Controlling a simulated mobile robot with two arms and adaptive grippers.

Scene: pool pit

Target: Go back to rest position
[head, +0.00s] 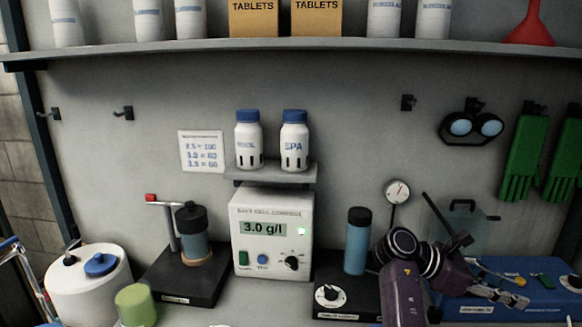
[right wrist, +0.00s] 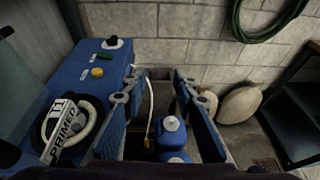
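My right gripper (head: 503,296) reaches in at the lower right in the head view, in front of the blue unit (head: 548,296). In the right wrist view its two fingers (right wrist: 160,84) stand apart with nothing held between them. Beyond them, lower down, are blue containers (right wrist: 172,124) with a light cap. The blue unit (right wrist: 88,62) lies left of the fingers in that view. My left gripper is in neither view.
A salt cell control box (head: 272,236) reading 3.0 g/l stands mid-bench. A blue cylinder (head: 357,242), gauge (head: 397,191) and clear container (head: 462,228) are near my right arm. A shelf (head: 290,45) runs above. Pale sacks (right wrist: 240,104) sit by the wall.

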